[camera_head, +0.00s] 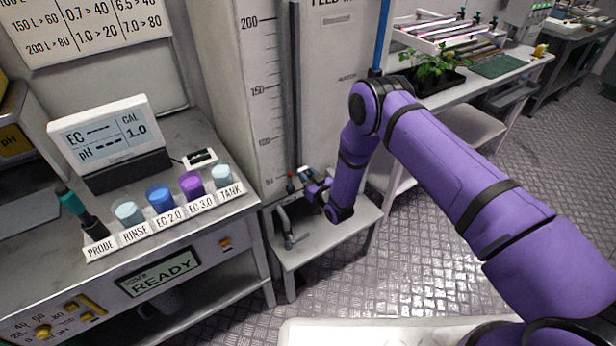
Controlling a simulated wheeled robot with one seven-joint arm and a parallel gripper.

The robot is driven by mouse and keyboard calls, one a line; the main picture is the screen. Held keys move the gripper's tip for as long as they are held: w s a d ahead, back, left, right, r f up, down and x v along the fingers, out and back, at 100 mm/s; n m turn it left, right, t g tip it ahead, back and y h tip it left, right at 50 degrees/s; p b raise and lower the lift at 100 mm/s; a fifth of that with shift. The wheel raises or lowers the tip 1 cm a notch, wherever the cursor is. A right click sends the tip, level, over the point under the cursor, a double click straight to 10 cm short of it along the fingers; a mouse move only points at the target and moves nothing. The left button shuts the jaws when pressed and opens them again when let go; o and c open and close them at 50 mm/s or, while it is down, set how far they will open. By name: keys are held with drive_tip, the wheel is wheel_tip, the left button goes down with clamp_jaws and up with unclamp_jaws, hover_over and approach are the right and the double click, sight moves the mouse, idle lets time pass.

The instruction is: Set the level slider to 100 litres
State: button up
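The level scale (262,110) is printed on the pale tank front, with 200 at the top and 150 below it; the lower numbers are too small to read surely. A dark vertical track (294,80) runs beside the scale on its right. A small red-marked part (290,181) shows near the bottom of the track, low on the scale; I cannot tell surely whether it is the slider. My gripper (303,184) is right beside it, at the low end of the track. Whether the fingers touch or hold it is too small to tell.
A small grey stand (330,240) with a pipe fitting (287,228) is under my gripper. At left, a bench holds a meter display (108,135) and a labelled cup rack (165,220). A plant tray (435,82) is on the back-right bench. The floor at right is open.

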clamp_jaws()
wheel_tip(320, 180, up, 17)
idle(0.4)
drive_tip(key=o, duration=0.7)
unclamp_jaws()
approach(301, 130)
drive_tip(key=v, duration=0.5)
drive_tip(key=shift+w, duration=0.1)
